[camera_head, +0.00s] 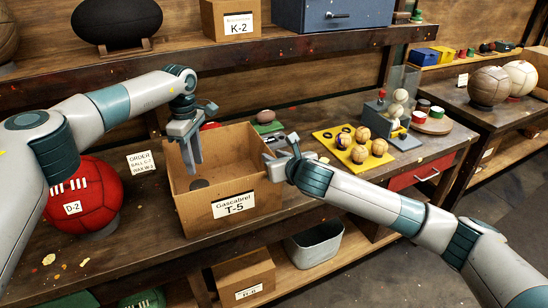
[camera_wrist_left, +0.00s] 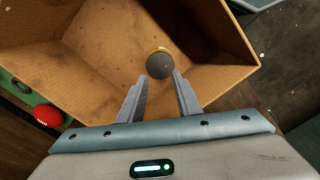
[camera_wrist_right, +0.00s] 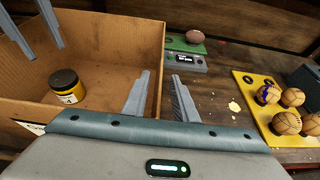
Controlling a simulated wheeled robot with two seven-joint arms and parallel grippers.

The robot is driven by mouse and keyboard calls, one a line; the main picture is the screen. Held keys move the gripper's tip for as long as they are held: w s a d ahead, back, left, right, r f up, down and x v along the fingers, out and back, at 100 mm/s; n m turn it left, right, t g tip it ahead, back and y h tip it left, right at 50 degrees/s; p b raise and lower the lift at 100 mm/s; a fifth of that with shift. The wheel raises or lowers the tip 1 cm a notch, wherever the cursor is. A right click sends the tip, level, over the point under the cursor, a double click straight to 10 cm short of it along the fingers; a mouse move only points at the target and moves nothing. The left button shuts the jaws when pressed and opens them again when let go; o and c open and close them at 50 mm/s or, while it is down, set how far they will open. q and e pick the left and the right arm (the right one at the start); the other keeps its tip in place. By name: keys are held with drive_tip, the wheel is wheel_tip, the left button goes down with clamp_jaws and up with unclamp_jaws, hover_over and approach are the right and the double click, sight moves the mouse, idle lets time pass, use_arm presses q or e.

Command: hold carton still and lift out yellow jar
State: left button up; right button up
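The carton (camera_head: 225,180) is an open brown box on the workbench, labelled "Gascabref T-5". The yellow jar (camera_wrist_right: 68,92) with a dark lid stands upright on the carton's floor; in the left wrist view its dark lid (camera_wrist_left: 160,66) shows from above. My left gripper (camera_head: 192,168) points down into the carton's opening above the jar, open and empty, with the jar beyond its fingertips. My right gripper (camera_wrist_right: 162,76) is open at the carton's right wall, with the wall's edge beside or between its fingers; I cannot tell whether they touch it.
A red ball (camera_head: 85,195) stands left of the carton. A yellow tray (camera_head: 352,147) with several small balls lies to the right. A green scale (camera_wrist_right: 186,48) with a brown ball is behind the carton. A grey bin (camera_head: 315,243) sits below the bench.

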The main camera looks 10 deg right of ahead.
drive_tip(key=shift+w, duration=0.1)
clamp_jaws()
use_arm(q)
drive_tip(key=o, duration=1)
drive_tip(key=n, duration=0.3)
drive_tip(key=s+d+f+n, duration=0.1)
drive_tip(key=n, duration=0.7)
drive_tip(key=shift+s+d+f, duration=0.15)
drive_tip(key=shift+s+f, duration=0.05)
drive_tip(key=shift+s, duration=0.1)
drive_tip(key=n, duration=0.5)
drive_tip(key=shift+n+t, duration=0.3)
drive_tip(key=shift+t, duration=0.1)
drive_tip(key=n, duration=0.2)
drive_tip(key=shift+a+r+n, duration=0.15)
drive_tip(key=shift+a+n, duration=0.1)
drive_tip(key=shift+n, duration=0.15)
drive_tip(key=n, duration=0.3)
drive_tip(key=shift+a+r+n+t, duration=0.2)
drive_tip(key=shift+a+n+t, duration=0.1)
drive_tip(key=shift+a+n, duration=0.1)
drive_tip(key=shift+f, duration=0.15)
